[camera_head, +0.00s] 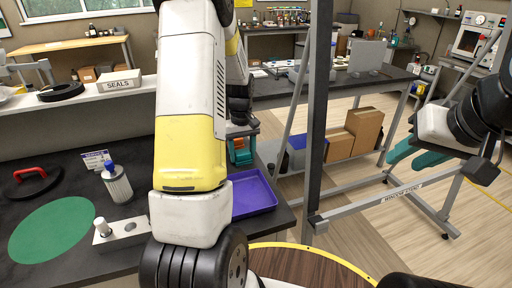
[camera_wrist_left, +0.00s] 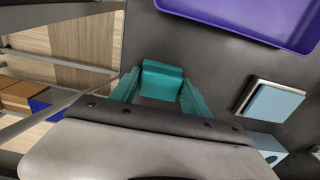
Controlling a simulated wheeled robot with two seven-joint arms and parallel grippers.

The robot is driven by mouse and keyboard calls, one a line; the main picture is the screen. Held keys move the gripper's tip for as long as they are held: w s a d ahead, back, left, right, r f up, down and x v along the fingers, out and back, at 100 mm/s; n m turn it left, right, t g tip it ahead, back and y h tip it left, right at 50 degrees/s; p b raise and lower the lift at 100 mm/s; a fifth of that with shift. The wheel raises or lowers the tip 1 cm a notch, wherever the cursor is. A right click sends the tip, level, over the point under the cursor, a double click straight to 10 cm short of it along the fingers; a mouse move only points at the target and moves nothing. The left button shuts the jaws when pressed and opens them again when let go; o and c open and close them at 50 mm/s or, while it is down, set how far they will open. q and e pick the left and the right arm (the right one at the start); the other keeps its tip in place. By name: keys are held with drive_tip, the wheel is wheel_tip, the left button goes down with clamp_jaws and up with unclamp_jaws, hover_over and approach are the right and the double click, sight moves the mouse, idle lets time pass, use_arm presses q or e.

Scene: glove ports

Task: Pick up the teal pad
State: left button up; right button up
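A teal pad (camera_wrist_left: 162,79) shows in the left wrist view, close to the table's edge. My left gripper (camera_wrist_left: 160,88) has its two teal fingers on either side of it. The fingertips come right up to its sides, but I cannot tell whether they press on it. In the head view my left gripper (camera_head: 241,150) points down over the dark table, partly hidden by my arm, and the pad cannot be told apart from the teal fingers. My right gripper (camera_head: 416,156) is open and empty, up in the air at the right.
A purple tray (camera_head: 253,194) lies beside the left gripper. A light blue pad on a block (camera_wrist_left: 274,104) lies to the right in the wrist view. The table also bears a green disc (camera_head: 52,230), a filter cartridge (camera_head: 117,184) and a red-handled lid (camera_head: 32,180). A grey frame post (camera_head: 316,120) stands between the arms.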

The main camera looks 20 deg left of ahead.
sight(243, 151)
use_arm(q)
drive_tip(key=c, duration=0.4)
drive_tip(key=shift+r, duration=0.1)
drive_tip(key=shift+r, duration=0.65)
wheel_tip(243, 151, up, 2)
drive_tip(key=shift+r, duration=0.2)
drive_tip(key=s, duration=1)
drive_tip(key=s+d+r, duration=0.1)
drive_tip(key=s, duration=0.5)
